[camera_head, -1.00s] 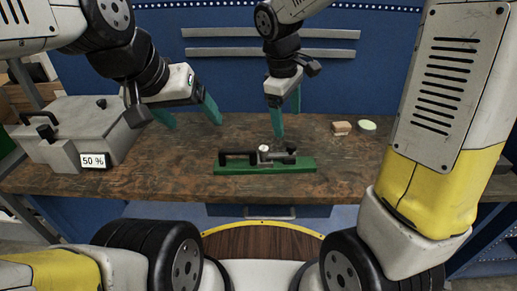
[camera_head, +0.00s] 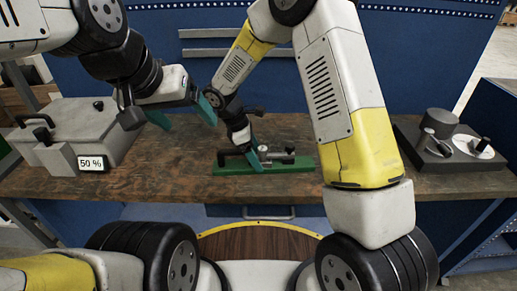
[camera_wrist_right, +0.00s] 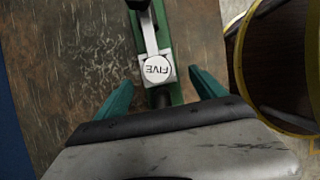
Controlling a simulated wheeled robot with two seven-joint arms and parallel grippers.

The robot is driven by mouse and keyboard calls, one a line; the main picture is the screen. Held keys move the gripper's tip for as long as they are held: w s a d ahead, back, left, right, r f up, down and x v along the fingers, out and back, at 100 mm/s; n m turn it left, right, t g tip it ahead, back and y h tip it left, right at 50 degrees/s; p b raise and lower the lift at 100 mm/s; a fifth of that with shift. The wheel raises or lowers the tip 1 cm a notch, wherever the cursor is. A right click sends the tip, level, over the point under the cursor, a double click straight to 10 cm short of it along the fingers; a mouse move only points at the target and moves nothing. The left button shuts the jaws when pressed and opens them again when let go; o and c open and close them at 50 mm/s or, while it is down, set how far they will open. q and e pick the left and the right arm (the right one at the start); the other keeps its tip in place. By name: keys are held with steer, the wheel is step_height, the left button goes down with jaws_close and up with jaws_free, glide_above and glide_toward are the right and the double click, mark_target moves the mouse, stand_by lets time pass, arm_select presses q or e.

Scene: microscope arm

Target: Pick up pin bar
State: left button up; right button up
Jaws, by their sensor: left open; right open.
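A green bar-shaped base (camera_head: 224,170) lies on the workbench, carrying a dark bar with a black handle (camera_head: 229,156) and a grey block with a round white cap (camera_wrist_right: 157,68) marked FIVE. I cannot tell which part is named the pin bar. My right gripper (camera_head: 254,163) is low over this assembly. In the right wrist view its open fingers (camera_wrist_right: 160,80) stand on either side of the green base near the FIVE cap, with nothing clearly held. My left gripper (camera_head: 182,114) is open and empty above the bench, left of the assembly.
A grey box (camera_head: 99,125) with a 50 % display (camera_head: 91,163) stands at the left. A dark stand (camera_head: 437,158) with a round dish stands at the right. Bare wooden bench (camera_head: 140,180) lies left of the green base. My right arm hides part of the bench.

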steer(key=shift+x, duration=1.1)
steer(key=shift+r, duration=0.1)
jaws_close()
